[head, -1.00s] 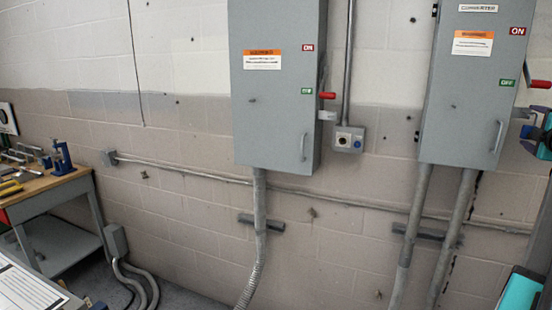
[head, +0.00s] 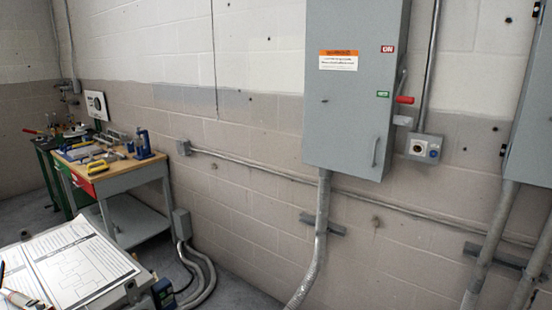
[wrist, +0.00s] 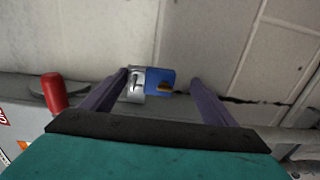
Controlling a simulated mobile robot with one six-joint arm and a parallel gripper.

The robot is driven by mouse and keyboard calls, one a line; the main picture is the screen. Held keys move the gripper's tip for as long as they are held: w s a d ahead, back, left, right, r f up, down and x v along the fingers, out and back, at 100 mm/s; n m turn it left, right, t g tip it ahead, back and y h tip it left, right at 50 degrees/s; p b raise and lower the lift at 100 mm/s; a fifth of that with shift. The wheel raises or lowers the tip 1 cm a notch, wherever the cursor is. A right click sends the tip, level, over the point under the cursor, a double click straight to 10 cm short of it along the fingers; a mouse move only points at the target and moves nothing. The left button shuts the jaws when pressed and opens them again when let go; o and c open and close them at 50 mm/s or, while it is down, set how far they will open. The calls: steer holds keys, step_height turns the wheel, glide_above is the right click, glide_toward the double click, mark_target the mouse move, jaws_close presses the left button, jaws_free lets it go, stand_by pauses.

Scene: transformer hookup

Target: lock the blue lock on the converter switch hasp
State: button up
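In the wrist view the blue lock (wrist: 158,80) sits against a pale metal hasp (wrist: 136,86) beside the switch box. A dark curved piece shows on the hasp; I cannot tell whether the lock's shackle is closed through it. My gripper (wrist: 160,80) is open, with its two dark purple fingers spread on either side of the hasp and lock. A gap shows between the lock and the right finger. A red switch handle (wrist: 55,92) is to the left of the left finger. The head view does not show my gripper or the lock; the right cabinet (head: 530,140) is cut off there.
In the head view, another grey cabinet (head: 350,110) with a red handle hangs on the wall, a small button box (head: 424,148) beside it. A workbench (head: 140,167) with tools stands left. A clipboard sheet (head: 75,265) is in the near left. Conduits run along the wall.

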steer(key=shift+r, duration=0.2)
steer(key=shift+s, duration=0.1)
steer(key=b+v, duration=0.5)
steer(key=v, duration=0.2)
stand_by(0.8)
steer(key=shift+r, duration=0.1)
steer(key=b+v, duration=0.3)
steer(key=v, duration=1)
steer(key=shift+s+a, duration=0.2)
steer(key=shift+a, duration=0.15)
